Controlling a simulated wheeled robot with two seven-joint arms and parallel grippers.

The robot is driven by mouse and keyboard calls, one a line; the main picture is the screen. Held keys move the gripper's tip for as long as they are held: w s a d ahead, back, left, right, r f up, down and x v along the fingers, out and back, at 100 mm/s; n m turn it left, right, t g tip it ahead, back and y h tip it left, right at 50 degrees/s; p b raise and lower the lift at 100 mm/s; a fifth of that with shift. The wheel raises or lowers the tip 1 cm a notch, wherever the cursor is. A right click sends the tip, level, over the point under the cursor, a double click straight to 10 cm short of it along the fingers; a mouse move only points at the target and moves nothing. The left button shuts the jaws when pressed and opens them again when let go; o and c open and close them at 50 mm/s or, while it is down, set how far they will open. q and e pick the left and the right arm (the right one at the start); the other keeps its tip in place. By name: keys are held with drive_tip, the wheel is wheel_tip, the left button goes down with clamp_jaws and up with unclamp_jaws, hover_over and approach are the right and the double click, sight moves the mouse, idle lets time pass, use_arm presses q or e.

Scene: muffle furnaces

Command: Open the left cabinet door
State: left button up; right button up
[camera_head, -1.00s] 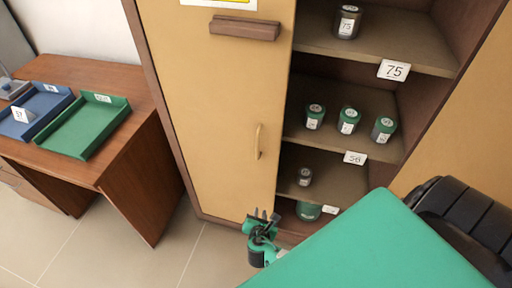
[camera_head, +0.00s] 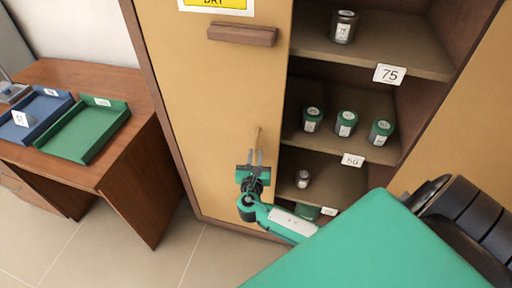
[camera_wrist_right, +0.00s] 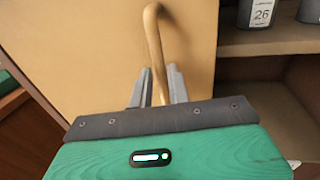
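My right gripper (camera_head: 256,153) is at the lower part of the handle. In the right wrist view, its two grey fingers (camera_wrist_right: 158,73) stand apart, one on each side of the bar, with a narrow gap visible. Whether they touch the bar is hard to tell. My left gripper is not in view.
Open shelves (camera_head: 350,95) to the right hold several small jars, including a green-lidded jar (camera_head: 346,123). A brown ledge (camera_head: 242,34) sticks out from the upper door. A wooden desk (camera_head: 135,110) with a green tray (camera_head: 88,143) stands left. The floor (camera_head: 140,262) in front is clear.

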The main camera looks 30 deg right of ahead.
sight(256, 151)
drive_tip(key=shift+x, duration=1.65)
clamp_jaws()
